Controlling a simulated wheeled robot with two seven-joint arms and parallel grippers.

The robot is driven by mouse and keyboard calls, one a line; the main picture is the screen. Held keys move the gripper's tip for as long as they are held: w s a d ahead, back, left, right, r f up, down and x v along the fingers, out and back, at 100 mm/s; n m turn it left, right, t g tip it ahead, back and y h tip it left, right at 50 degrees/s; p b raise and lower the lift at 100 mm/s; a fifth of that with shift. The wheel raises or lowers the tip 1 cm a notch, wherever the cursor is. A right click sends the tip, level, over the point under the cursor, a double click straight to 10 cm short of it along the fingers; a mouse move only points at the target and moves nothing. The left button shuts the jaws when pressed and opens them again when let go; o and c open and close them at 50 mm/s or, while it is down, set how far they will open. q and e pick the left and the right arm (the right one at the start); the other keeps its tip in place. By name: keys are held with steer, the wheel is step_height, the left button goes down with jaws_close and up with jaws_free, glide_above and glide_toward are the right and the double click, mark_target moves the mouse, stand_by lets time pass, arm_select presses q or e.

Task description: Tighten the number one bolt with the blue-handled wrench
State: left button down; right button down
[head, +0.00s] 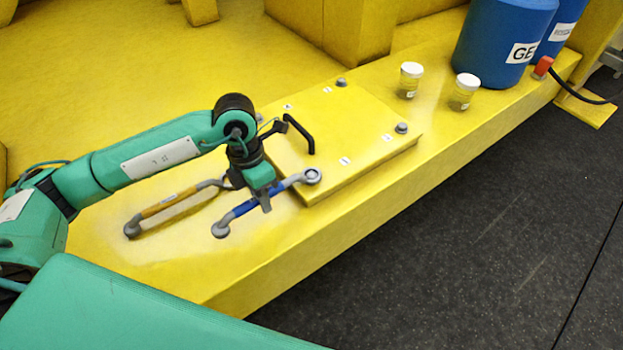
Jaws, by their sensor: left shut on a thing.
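The blue-handled wrench (241,209) is held by my left gripper (265,198), which is shut on its handle. The wrench's far ring end (312,176) is at the near corner of the raised yellow plate (334,130). A bolt seems to be at that ring, but I cannot tell whether the ring is around it or just above it. Other bolts stand at the plate's back corner (341,82) and right corner (401,128). Small white labels lie on the plate; their numbers are too small to read. My right gripper is not in view.
An orange-handled wrench (168,204) lies on the yellow beam to the left. A black handle (299,133) rises from the plate. Two jars (410,79) (465,91) and blue drums (500,45) stand at the right. Dark floor (450,240) lies beyond the beam's front edge.

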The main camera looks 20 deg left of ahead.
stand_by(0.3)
arm_select(q)
steer(key=shift+w+a+m+b, duration=0.25)
steer(key=shift+a+m+b, duration=0.1)
steer(key=shift+b, duration=0.15)
steer(key=shift+w+a+b, duration=0.15)
steer(key=shift+b, duration=0.25)
steer(key=shift+w+a+r+m, duration=0.1)
steer(key=shift+a+m, duration=0.05)
steer(key=shift+m, duration=0.2)
steer(key=shift+w+a+m+b, duration=0.25)
steer(key=shift+m+b, duration=0.05)
steer(key=shift+b, duration=0.3)
